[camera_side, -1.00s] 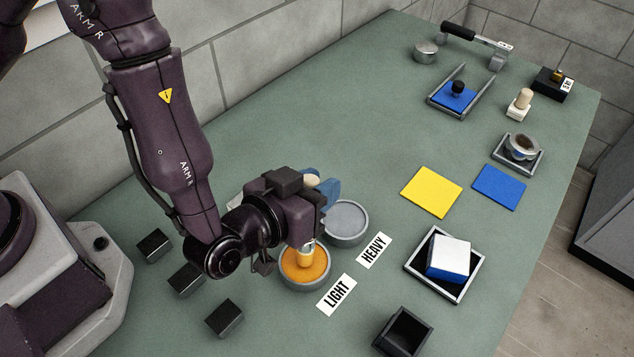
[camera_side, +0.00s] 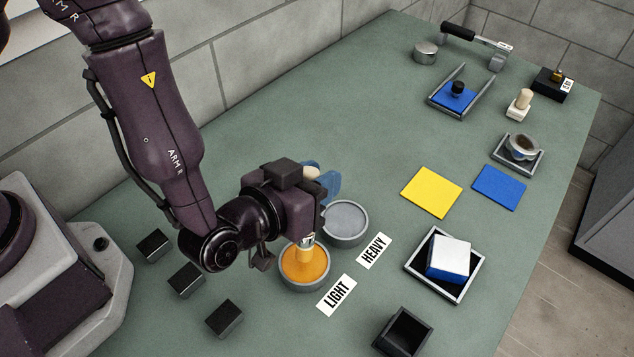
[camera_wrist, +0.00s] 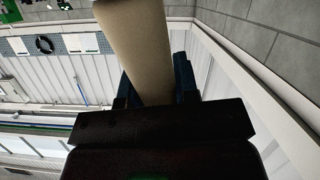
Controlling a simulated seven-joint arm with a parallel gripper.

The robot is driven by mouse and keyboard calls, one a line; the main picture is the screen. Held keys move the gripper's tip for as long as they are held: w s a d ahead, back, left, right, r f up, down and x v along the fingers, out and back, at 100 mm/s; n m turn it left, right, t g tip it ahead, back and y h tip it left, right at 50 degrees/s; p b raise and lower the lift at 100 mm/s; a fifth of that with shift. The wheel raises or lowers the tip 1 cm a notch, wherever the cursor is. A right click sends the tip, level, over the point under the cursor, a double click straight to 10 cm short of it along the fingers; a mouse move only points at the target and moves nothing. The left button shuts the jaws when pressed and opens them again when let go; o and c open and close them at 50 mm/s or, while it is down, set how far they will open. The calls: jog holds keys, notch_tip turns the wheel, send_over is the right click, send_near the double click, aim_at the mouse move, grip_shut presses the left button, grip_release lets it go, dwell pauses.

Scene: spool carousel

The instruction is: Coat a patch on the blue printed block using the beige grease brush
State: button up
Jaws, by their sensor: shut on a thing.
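My gripper (camera_side: 322,184) is shut on the beige grease brush, whose handle top (camera_side: 311,172) shows between the blue fingers. The handle also fills the upper middle of the wrist view (camera_wrist: 137,50). The brush hangs roughly upright, its yellowish lower end (camera_side: 304,254) over or in the round dish of orange grease (camera_side: 290,268). I cannot tell whether the tip touches the grease. A second round dish with grey content (camera_side: 346,220) stands just behind. The printed block (camera_side: 449,257), white on top with blue sides, sits tilted in a dark grey-rimmed tray (camera_side: 462,291) at right.
Labels LIGHT (camera_side: 336,295) and HEAVY (camera_side: 374,250) lie beside the dishes. An open black box (camera_side: 404,332) stands at the front. Yellow (camera_side: 432,192) and blue (camera_side: 499,187) squares lie behind the tray. Several dark blocks (camera_side: 186,279) stand near my base. The table's back left is clear.

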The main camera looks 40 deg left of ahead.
aim_at(318, 168)
jog(key=shift+r, duration=2.65)
